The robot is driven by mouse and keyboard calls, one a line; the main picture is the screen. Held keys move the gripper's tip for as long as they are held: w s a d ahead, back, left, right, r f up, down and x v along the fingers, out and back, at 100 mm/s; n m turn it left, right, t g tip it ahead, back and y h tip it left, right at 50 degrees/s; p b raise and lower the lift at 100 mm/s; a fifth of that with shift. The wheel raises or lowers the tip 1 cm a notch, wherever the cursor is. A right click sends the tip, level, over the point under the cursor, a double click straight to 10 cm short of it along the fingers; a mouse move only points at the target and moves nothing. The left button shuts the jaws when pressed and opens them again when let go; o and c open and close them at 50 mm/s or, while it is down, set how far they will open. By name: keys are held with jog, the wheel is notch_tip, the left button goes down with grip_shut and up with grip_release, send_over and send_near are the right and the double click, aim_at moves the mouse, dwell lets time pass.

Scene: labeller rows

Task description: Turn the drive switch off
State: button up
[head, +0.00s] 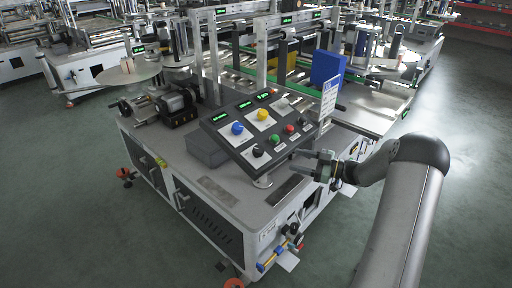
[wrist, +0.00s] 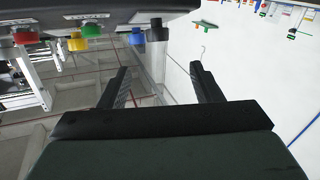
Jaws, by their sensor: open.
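The sloped dark control panel (head: 222,118) of the labelling machine carries small screens and several knobs and buttons. A blue knob (head: 237,128) and a yellow knob (head: 262,115) sit on white plates. Below them are a black knob (head: 257,150), a green button (head: 276,139) and a red button (head: 289,129). Labels are too small to read, so I cannot tell which one is the drive switch. My gripper (head: 300,161) is open and empty, just right of the panel's lower edge, apart from the knobs. In the wrist view, my fingers (wrist: 160,70) are spread below the panel's controls.
A grey box (head: 206,150) adjoins the panel's left side. A white label sheet (head: 328,100) and a blue block (head: 326,66) stand behind my gripper. A dark motor unit (head: 176,105) is farther left. The floor (head: 460,200) at right is clear.

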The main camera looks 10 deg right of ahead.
aim_at(258, 151)
jog(key=p+x, duration=0.3)
jog(key=x, duration=1.4)
jog(key=shift+w+f, duration=0.1)
jog(key=shift+w, duration=0.05)
